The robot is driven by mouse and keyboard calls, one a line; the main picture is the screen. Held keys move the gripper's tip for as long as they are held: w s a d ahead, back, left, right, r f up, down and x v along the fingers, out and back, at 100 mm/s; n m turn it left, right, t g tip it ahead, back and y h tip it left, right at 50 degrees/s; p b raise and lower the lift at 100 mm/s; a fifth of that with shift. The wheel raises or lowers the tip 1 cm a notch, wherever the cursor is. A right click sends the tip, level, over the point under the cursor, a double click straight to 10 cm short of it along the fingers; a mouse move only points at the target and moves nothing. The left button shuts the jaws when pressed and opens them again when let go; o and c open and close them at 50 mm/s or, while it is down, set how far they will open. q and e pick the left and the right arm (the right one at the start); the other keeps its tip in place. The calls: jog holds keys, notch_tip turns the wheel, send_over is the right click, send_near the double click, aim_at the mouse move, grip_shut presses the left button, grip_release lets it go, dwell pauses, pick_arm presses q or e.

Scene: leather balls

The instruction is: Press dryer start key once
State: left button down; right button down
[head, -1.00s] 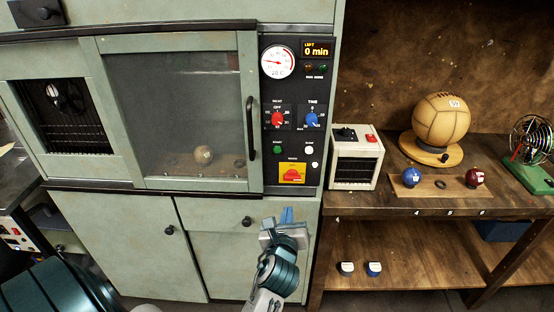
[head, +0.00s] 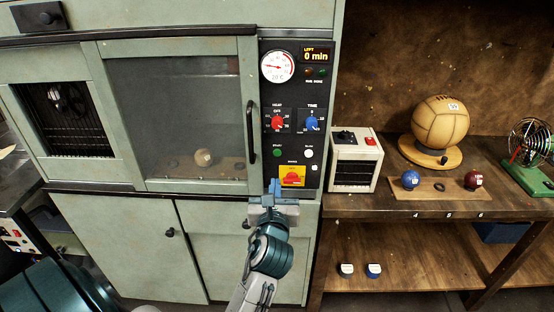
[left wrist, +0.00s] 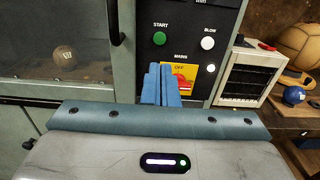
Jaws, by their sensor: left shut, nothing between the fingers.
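The dryer's black control panel (head: 267,95) has a green START key (head: 277,153); the key also shows in the left wrist view (left wrist: 159,38). Beside it is a white BLOW key (head: 308,153). Below is the yellow MAINS switch (head: 292,176) with a red knob, partly hidden by my fingers in the left wrist view. The display (head: 317,52) reads LEFT 0 min. My left gripper (head: 275,187) is shut and empty, pointing up at the panel's lower edge, below the START key. Contact with the panel cannot be told. My right gripper is not in view.
The dryer's glass door (head: 190,110) is closed, with a ball (head: 204,158) inside and a vertical handle (head: 252,129) near the panel. A small white heater-like box (head: 356,160) stands on the wooden bench at right. A large leather ball (head: 440,123) sits on a stand.

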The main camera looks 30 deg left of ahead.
aim_at(277, 153)
pick_arm(q)
jog(key=p+x, duration=0.2)
jog(key=x, duration=0.9)
jog(key=shift+w, duration=0.2)
